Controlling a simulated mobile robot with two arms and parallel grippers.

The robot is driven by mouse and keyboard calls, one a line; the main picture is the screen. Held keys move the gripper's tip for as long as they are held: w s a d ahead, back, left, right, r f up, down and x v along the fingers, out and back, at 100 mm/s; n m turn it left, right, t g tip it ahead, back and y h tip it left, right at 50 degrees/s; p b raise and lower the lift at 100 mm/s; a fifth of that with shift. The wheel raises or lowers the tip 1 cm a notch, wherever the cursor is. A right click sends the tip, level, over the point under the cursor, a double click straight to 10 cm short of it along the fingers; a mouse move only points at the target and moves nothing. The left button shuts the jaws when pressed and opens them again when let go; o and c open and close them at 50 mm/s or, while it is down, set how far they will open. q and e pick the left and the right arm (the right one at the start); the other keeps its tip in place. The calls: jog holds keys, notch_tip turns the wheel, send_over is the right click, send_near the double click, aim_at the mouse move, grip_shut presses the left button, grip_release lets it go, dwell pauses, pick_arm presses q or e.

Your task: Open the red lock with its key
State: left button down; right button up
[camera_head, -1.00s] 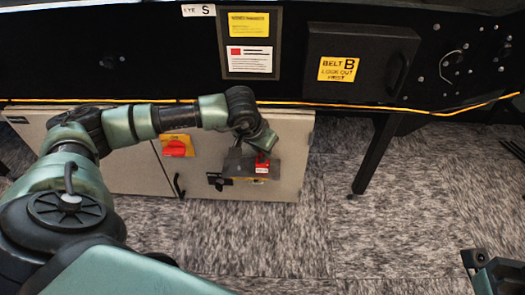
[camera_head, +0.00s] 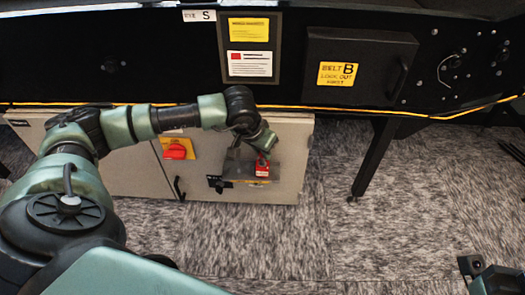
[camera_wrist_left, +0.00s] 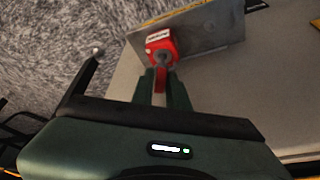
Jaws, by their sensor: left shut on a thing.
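The red lock (camera_head: 262,168) with a white label hangs in front of a grey plate on the pale cabinet. In the left wrist view the lock (camera_wrist_left: 159,44) is just beyond my fingertips, its round grey keyhole facing me. My left gripper (camera_wrist_left: 162,84) is shut on a narrow red piece, apparently the key (camera_wrist_left: 159,90), in line with the keyhole. I cannot tell how far the key is in. In the head view my left gripper (camera_head: 264,147) is just above the lock and hides the key. My right gripper (camera_head: 472,268) shows only partly at the lower right edge.
The pale cabinet (camera_head: 292,150) carries a red rotary switch (camera_head: 177,151) on a yellow plate and a black handle (camera_head: 179,188). A black box labelled Belt B (camera_head: 360,58) is above. A black leg (camera_head: 376,157) stands right of the cabinet; carpet in front is clear.

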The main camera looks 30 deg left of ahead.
pick_arm(q)
jog(key=shift+r+p, duration=1.2)
jog(key=shift+r, duration=0.75)
